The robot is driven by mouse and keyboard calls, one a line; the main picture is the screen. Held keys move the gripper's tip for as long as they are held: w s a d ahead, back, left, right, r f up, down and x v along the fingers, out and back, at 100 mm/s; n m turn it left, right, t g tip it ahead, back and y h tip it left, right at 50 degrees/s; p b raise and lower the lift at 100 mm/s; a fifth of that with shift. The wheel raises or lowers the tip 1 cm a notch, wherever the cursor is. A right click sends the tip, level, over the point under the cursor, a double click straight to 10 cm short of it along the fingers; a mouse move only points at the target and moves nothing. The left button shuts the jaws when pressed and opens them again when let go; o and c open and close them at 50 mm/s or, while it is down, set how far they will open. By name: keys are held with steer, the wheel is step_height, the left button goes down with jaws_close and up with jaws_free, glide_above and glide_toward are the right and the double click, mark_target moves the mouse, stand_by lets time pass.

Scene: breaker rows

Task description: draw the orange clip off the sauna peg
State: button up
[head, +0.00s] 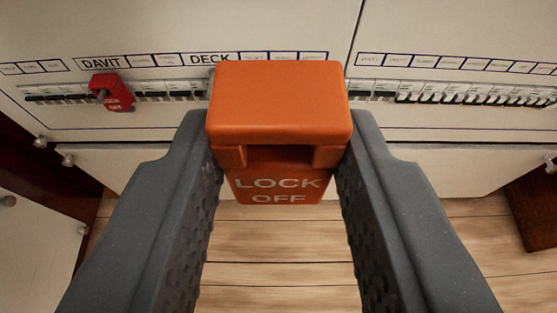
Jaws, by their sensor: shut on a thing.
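The orange clip (279,105), marked LOCK OFF, sits between the two dark grey fingers of my gripper (279,165), in the middle of the view. My gripper is shut on it, with a finger against each side. The clip hides part of the breaker row just right of the DECK label. I see no sauna label, and no peg shows behind the clip. I cannot tell whether the clip touches the panel.
A red LOCK OFF clip (111,93) is on the breaker row under the DAVIT label. More breakers (470,94) run along the right panel. Cabinets with small knobs stand below, at both sides. The wooden floor (275,265) looks clear under my gripper.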

mark_target(276, 192)
steer(key=shift+s+r, duration=0.1)
steer(key=shift+s, duration=1.15)
steer(key=shift+s+f+b, duration=0.25)
steer(key=shift+s+b, duration=0.25)
steer(key=shift+s, duration=0.05)
steer(key=shift+s+r+b, duration=0.2)
steer(key=shift+s+b, duration=0.3)
